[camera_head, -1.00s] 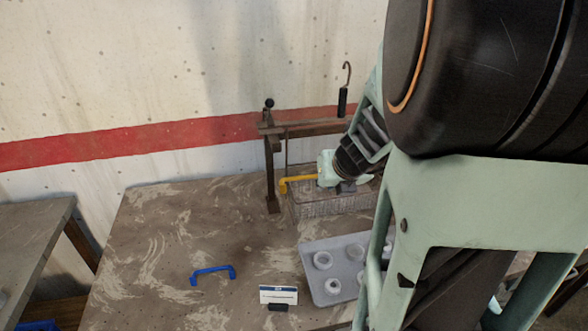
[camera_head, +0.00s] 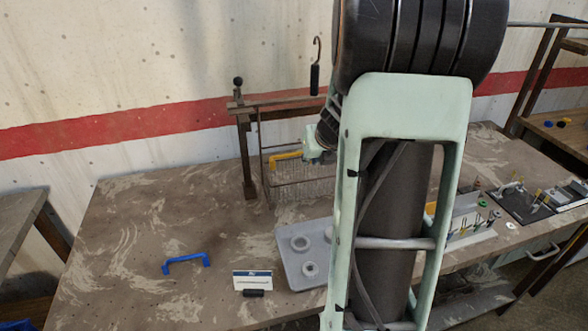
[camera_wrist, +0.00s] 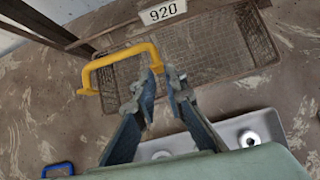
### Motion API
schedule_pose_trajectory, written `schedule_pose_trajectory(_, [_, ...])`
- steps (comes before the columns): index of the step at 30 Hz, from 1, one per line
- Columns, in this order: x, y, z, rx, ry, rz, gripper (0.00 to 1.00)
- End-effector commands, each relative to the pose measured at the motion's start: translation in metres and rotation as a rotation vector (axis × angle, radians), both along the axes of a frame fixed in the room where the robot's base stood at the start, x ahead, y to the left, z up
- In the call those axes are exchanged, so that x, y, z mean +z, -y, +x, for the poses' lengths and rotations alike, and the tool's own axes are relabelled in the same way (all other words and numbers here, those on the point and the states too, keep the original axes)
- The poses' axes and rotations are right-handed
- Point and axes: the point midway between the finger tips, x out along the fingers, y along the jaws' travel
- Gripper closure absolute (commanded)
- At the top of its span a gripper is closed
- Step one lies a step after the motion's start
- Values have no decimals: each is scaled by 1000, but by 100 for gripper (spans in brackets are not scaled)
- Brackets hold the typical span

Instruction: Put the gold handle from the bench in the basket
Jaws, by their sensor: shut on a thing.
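The gold handle (camera_head: 287,156) is a yellow U-shaped bar. My gripper (camera_head: 312,153) is shut on it. In the wrist view the gold handle (camera_wrist: 122,56) reaches out to the left from between the fingertips of my gripper (camera_wrist: 162,78), which grip one end of it. The wire basket (camera_head: 300,185) stands at the back of the bench (camera_head: 130,215) below the rail. In the wrist view the basket (camera_wrist: 215,52) lies behind and to the right of the handle, and the handle overlaps its left part. The handle's height above the basket is hard to tell.
A wooden rail frame (camera_head: 246,160) stands at the basket's left, with a black-handled hook (camera_head: 315,78) above. A blue handle (camera_head: 187,261) lies on the front bench. A 920 plate (camera_wrist: 162,12) is behind the basket.

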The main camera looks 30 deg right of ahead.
Motion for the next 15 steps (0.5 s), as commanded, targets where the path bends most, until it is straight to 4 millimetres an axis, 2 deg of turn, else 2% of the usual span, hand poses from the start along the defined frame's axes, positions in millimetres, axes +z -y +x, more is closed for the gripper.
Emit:
schedule_pose_trajectory(1, [-18,5,5,-2,-2,1,100])
schedule_pose_trajectory(3, [-26,10,12,-1,-1,0,100])
schedule_pose_trajectory(11, [-38,19,23,0,0,0,100])
schedule_pose_trajectory(15, [-51,24,30,-1,-1,1,100])
